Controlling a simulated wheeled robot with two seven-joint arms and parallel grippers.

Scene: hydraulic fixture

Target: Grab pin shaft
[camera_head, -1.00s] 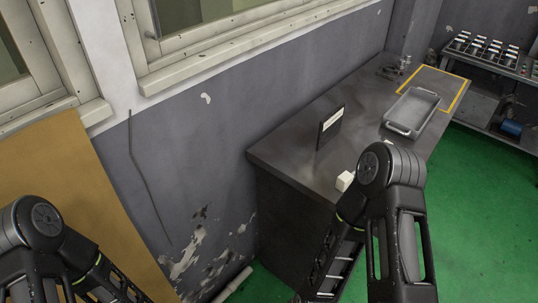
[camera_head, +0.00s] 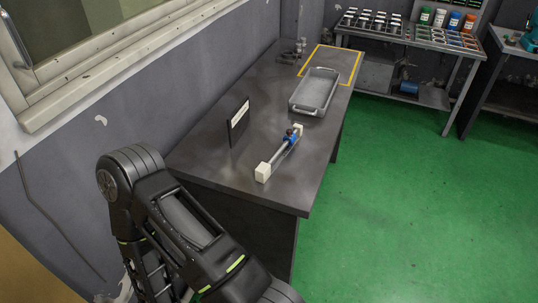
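I cannot tell for sure which part is the pin shaft. A silver rod with a blue fitting (camera_head: 290,138) lies on the dark table, with a white block (camera_head: 263,173) at its near end and another pale block at its far end. A rack of several small pale, shaft-like parts (camera_head: 372,22) stands on a bench at the back; they are too small to make out. One of my dark arms fills the lower left, short of the table's near edge. Neither gripper shows.
The dark table (camera_head: 220,160) carries a black upright sign (camera_head: 238,122), a grey tray (camera_head: 315,92) and a yellow-outlined area (camera_head: 352,68). Several coloured-label containers (camera_head: 440,18) stand on the back bench. The green floor (camera_head: 400,200) at right is open.

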